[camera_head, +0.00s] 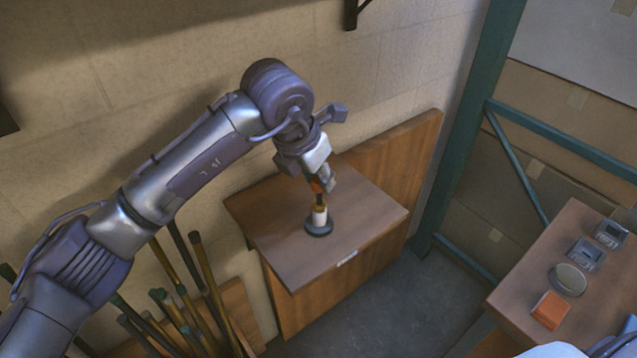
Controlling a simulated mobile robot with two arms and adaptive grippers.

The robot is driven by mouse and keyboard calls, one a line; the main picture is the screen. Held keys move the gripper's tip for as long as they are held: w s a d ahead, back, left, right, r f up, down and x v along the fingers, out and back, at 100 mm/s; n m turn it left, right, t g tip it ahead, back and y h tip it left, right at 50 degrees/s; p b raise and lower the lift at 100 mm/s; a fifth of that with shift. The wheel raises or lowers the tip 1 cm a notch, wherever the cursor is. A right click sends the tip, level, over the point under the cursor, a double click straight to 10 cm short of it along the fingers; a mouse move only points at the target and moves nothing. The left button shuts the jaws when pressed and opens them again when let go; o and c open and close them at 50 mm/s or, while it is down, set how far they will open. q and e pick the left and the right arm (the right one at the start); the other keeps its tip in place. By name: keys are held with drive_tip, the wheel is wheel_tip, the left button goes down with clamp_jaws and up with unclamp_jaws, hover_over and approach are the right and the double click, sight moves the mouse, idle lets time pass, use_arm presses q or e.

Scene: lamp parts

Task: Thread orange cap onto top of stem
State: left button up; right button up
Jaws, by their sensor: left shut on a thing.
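A lamp stem (320,201) stands upright on a small wooden cabinet. It has a white collar (319,215) low down and a dark round base (318,227). My left gripper (322,184) points down right over the stem and is shut on the orange cap (316,186). The cap shows as a small orange-red patch between the fingers, at the top of the stem. The fingers partly hide it, and I cannot tell whether its thread is engaged. My right gripper is not in view.
The cabinet top (270,215) is otherwise clear, with a small white label (346,257) at its front edge. Poles (205,275) stand at the left. A side table (520,283) at the right holds an orange block (551,309), a round dish (568,279) and small grey items (586,254).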

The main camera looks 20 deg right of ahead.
use_arm(q)
drive_tip(key=shift+b, duration=0.3)
idle(0.9)
drive_tip(key=shift+f+b, duration=1.2)
drive_tip(key=shift+b, duration=0.3)
idle(1.4)
idle(0.3)
drive_tip(key=shift+o, duration=0.6)
clamp_jaws()
drive_tip(key=shift+f+b, duration=0.3)
drive_tip(key=shift+b, duration=0.1)
